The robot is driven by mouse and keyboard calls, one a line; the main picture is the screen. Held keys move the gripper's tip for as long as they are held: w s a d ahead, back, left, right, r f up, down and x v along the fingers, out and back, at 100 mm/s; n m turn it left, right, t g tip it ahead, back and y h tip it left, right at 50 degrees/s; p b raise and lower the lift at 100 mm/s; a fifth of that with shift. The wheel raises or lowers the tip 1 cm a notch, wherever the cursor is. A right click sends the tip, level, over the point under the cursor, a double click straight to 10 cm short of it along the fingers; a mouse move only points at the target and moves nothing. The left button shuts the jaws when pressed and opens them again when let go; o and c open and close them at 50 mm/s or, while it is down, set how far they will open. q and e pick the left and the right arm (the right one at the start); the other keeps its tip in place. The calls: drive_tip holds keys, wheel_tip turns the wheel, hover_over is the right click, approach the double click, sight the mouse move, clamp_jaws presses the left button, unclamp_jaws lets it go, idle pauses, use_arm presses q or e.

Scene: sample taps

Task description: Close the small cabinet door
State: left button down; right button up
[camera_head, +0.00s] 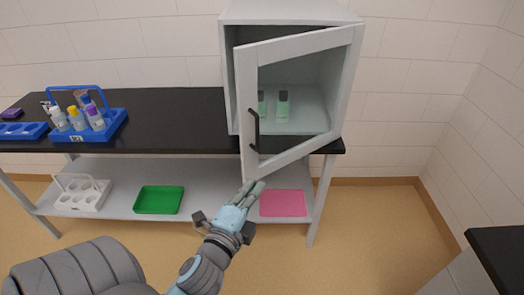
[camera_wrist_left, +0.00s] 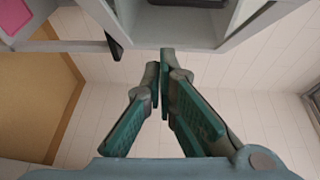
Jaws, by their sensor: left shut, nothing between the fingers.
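The small cabinet (camera_head: 347,90) is a light grey box on the right end of the black table. Its framed glass door (camera_head: 305,44) stands partly open toward me, hinged on the right. A dark handle (camera_head: 253,130) is on the door's free left edge. Two small green-labelled bottles (camera_head: 283,105) show inside through the door. My left gripper (camera_head: 252,187) is shut and empty, just below the door's lower left corner in the head view. In the left wrist view its closed fingertips (camera_wrist_left: 166,58) are near the dark handle (camera_wrist_left: 114,45). My right gripper is not in view.
A blue rack (camera_head: 90,127) with several tubes and a blue tray (camera_head: 22,131) are on the black table (camera_head: 180,120). The lower shelf holds a white rack (camera_head: 80,192), a green tray (camera_head: 158,200) and a pink tray (camera_head: 283,204). A dark countertop (camera_head: 503,250) is at lower right.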

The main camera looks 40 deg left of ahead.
use_arm(q)
drive_tip(key=w+a+r, duration=0.2)
drive_tip(key=w+a, duration=0.4)
drive_tip(key=w, duration=0.5)
drive_tip(key=shift+a+r+t+b, duration=0.15)
drive_tip(key=shift+r+t+b, duration=0.05)
drive_tip(key=shift+t+b, duration=0.15)
